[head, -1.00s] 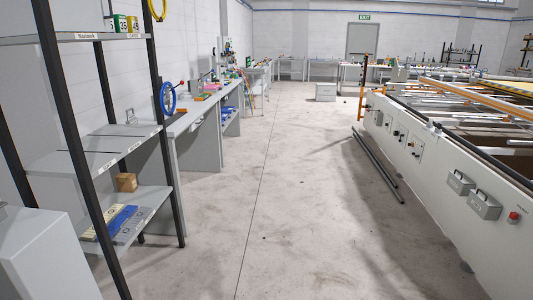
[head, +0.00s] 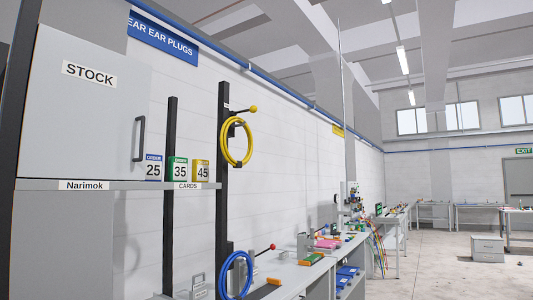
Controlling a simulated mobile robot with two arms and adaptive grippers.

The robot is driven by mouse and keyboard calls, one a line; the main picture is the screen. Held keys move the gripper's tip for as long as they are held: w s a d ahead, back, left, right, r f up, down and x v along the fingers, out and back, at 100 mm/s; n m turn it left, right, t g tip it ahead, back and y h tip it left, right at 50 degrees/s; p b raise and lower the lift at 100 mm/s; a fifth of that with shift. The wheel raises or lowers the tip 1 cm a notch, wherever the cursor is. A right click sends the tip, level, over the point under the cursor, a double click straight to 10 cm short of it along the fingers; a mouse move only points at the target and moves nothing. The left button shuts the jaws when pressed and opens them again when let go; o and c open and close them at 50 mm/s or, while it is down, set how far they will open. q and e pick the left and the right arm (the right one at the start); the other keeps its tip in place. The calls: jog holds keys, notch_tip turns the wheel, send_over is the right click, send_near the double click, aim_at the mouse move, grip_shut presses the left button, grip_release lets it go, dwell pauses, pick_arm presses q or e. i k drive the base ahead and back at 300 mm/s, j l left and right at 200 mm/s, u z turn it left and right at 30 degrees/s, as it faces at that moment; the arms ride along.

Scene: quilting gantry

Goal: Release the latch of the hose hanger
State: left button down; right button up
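A coiled yellow hose (head: 222,142) hangs high on a black upright (head: 223,185) at the left. A lever with a yellow ball knob (head: 253,109) sticks out to the right just above it. Lower down, a coiled blue hose (head: 222,275) hangs by the same upright. A lever with a red ball knob (head: 272,247) points up and right beside it. The hangers behind the coils are dark and partly covered, and I cannot make out the latch details. Neither of my grippers is in view.
A grey STOCK cabinet (head: 85,115) stands on a shelf (head: 110,186) at the left, with order cards 25, 35 and 45 (head: 178,169). Workbenches with tools (head: 325,258) run along the wall. A grey box (head: 487,248) stands on the floor (head: 430,275), which is mostly open at the right.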

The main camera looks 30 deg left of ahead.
aim_at(253, 109)
jog(key=i+u, duration=0.25)
jog(key=i, duration=0.75)
jog(key=i+u, duration=0.3)
jog(key=i, duration=0.75)
